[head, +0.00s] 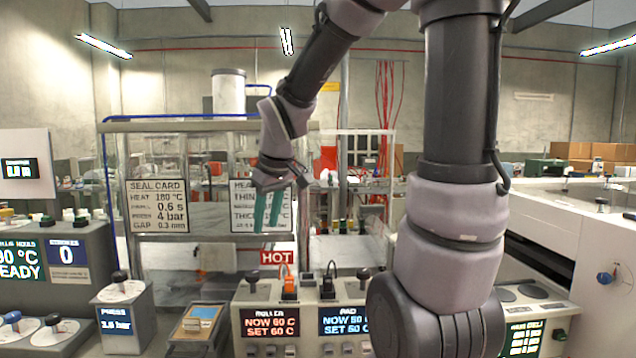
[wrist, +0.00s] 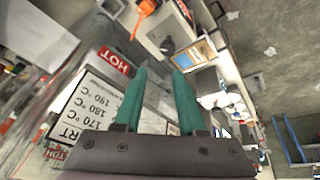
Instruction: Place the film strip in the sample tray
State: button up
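My gripper (head: 267,218) hangs in the head view with its teal fingers pointing down, above and behind the control console. In the wrist view my gripper (wrist: 159,74) has its two fingers apart with nothing held between them. A small shallow tray (head: 183,331) sits left of the console with a flat blue and tan piece (head: 203,313) in it. The tray also shows beyond the right fingertip in the wrist view (wrist: 204,53). I cannot tell whether this is the sample tray or whether the piece is the film strip. No other film strip can be made out.
A console (head: 305,320) with knobs and temperature displays stands below my gripper, with a HOT sign (head: 276,258) behind it. A clear-walled enclosure (head: 150,240) is at the back. A PRESS box (head: 122,318) stands left of the tray.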

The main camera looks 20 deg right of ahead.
jog(key=s+d+r+m+t, duration=0.1)
jog(key=s+d+r+m, duration=0.2)
jog(key=s+r+m, duration=0.1)
jog(key=s+d+r+m+t+y, duration=0.1)
jog(key=s+d+r+m, duration=0.3)
jog(key=s, duration=0.4)
jog(key=shift+s+d+r+m+t, duration=0.25)
jog(key=shift+r+m+t, duration=0.25)
jog(key=shift+r+m, duration=0.3)
jog(key=shift+r, duration=0.1)
